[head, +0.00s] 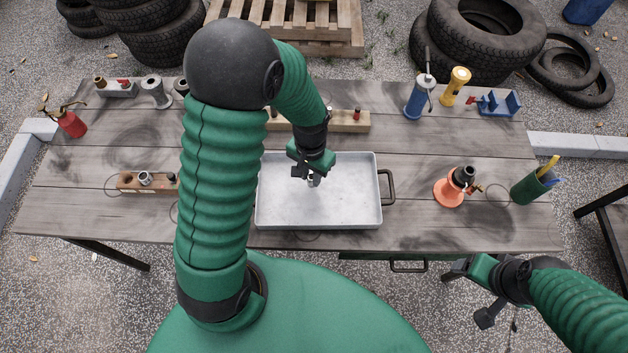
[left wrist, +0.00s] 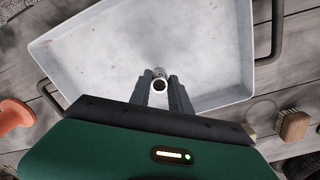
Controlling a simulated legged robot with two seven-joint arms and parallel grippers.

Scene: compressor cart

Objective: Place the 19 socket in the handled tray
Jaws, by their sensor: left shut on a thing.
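The handled tray (head: 350,212) is a shallow pale metal tray with dark side handles, in the middle of the table; it fills much of the left wrist view (left wrist: 100,50). My left gripper (head: 309,174) is over the tray, pointing down, shut on a small silver socket (head: 315,181). The socket's round open end shows between the fingertips in the left wrist view (left wrist: 159,84). Its size mark cannot be read, and I cannot tell whether it touches the tray floor. My right gripper (head: 466,268) is off the table's front edge at the right; its jaws are unclear.
A wooden block (head: 130,182) with a socket stands left, another wooden block (head: 350,122) behind the tray. An orange-based item (head: 449,192) and green cup (head: 528,189) are right. A blue-bodied tool (head: 418,100) and yellow flashlight (head: 455,87) stand at the back. The tray floor looks otherwise empty.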

